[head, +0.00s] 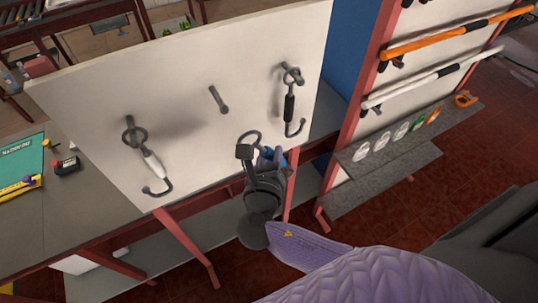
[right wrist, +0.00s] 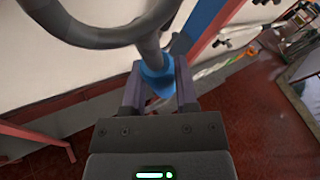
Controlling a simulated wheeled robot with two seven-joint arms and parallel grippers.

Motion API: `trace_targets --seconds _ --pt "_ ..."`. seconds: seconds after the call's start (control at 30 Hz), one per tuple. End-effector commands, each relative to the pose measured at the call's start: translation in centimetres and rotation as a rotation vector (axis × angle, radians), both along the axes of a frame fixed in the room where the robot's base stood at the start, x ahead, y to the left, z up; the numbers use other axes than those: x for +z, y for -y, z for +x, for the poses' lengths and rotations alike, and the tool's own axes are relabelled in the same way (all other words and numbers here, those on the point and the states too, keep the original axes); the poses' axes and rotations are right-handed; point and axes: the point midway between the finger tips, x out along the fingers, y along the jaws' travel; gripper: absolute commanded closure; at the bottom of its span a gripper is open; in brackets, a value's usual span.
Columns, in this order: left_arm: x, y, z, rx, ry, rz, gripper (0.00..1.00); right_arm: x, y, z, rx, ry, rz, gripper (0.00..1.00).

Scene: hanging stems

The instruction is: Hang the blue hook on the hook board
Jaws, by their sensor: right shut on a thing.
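My right gripper (head: 268,161) is shut on the blue hook, just in front of the lower right part of the white hook board (head: 190,90). The blue handle (right wrist: 155,78) sits between the fingers in the right wrist view, and the hook's grey metal ring rises above them. In the head view the grey ring (head: 248,136) shows above the gripper, and a bit of blue shows beside the fingers. A bare grey peg (head: 218,98) sticks out of the board's middle, up and left of the ring. My left gripper is out of view.
A white-handled hook (head: 152,163) hangs on the board's left peg, and a black-handled hook (head: 289,103) on its right peg. A red-framed rack (head: 358,110) with orange and white long tools stands to the right. The bench (head: 90,215) runs beneath the board.

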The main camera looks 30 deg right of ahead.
Motion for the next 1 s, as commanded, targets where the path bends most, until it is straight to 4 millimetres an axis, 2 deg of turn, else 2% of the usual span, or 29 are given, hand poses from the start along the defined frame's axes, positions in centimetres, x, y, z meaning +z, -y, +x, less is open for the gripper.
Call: trace_targets --seconds 0.8,1.0 --pt "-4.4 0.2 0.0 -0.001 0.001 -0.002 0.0 -0.2 -0.2 5.8 0.001 0.002 0.002 1.0" --pt "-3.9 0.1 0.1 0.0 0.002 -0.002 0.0 0.0 -0.5 5.8 0.001 0.0 0.0 1.0"
